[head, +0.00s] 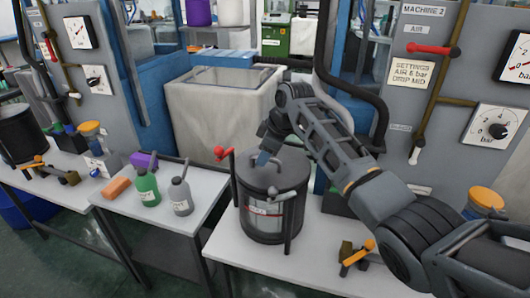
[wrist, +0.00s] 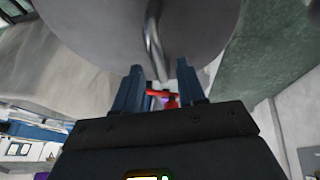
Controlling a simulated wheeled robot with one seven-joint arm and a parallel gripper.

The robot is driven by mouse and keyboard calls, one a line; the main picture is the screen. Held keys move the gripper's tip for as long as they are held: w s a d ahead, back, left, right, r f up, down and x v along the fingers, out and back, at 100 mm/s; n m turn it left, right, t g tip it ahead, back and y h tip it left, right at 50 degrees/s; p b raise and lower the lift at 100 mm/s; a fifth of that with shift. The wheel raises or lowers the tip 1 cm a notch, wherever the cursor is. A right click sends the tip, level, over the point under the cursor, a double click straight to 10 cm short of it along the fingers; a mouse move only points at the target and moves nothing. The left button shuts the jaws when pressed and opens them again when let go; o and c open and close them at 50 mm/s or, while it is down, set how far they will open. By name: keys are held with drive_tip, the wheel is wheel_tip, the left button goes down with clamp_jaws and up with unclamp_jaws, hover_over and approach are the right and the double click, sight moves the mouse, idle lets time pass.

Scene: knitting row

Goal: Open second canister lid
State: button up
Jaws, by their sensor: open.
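A dark grey canister (head: 262,222) with a label on its front stands on the white table in the middle of the head view. Its round lid (head: 290,168) is on top, with rods and clamp levers around the rim. A red knob (head: 220,153) tops a lever at its left. My gripper (head: 264,158) is open just over the far left part of the lid; contact cannot be told. In the wrist view, the open fingers (wrist: 160,86) point toward the grey lid (wrist: 100,22) and a curved metal handle (wrist: 153,42). A red part shows between the fingers.
Another dark canister (head: 20,135) stands at the far left. Green (head: 147,188) and grey (head: 180,195) bottles stand left of the middle canister. A large pale bin (head: 215,115) is behind. My arm crosses from the right, before the Machine 2 panel (head: 425,40).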

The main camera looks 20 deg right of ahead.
clamp_jaws()
idle(0.4)
idle(0.4)
